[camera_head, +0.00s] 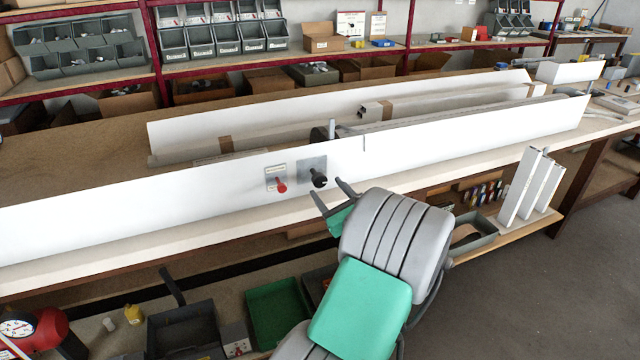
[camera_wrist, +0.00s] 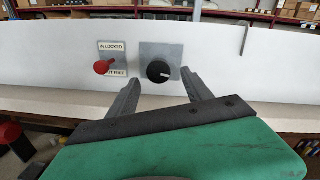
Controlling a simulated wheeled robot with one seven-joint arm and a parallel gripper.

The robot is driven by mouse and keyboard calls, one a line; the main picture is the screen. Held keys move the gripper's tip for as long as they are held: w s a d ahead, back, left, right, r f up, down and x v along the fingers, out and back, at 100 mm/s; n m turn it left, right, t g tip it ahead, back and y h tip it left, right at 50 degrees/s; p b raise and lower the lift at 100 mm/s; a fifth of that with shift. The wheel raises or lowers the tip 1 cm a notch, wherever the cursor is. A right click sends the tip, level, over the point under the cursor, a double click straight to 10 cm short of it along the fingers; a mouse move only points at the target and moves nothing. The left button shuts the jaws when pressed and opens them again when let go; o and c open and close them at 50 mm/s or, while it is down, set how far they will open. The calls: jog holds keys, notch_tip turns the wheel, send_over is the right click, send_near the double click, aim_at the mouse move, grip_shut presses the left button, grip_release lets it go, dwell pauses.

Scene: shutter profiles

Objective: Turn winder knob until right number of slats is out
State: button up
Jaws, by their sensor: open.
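The winder knob (camera_head: 318,178) is black and round, on a grey square plate on the front of a long white panel (camera_head: 440,143). It also shows in the wrist view (camera_wrist: 158,72), with a pale pointer mark on its right side. My gripper (camera_head: 329,190) is open and empty just in front of the knob. In the wrist view its two fingers (camera_wrist: 160,80) stand to the left and right of the knob, seemingly short of it. A red lever (camera_head: 281,187) sits left of the knob on a plate labelled "IN LOCKED" above. I cannot make out any slats coming out.
The white panel runs the length of the bench (camera_head: 120,262). Several white profiles (camera_head: 530,185) stand upright on a side shelf at right. A green bin (camera_head: 277,308) and dark trays lie below the bench. Grey parts bins (camera_head: 240,38) line the back shelf.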

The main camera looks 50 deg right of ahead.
aim_at(322, 183)
jog(key=x, duration=0.5)
jog(key=shift+w+d, duration=0.1)
jog(key=shift+w, duration=0.2)
grip_shut()
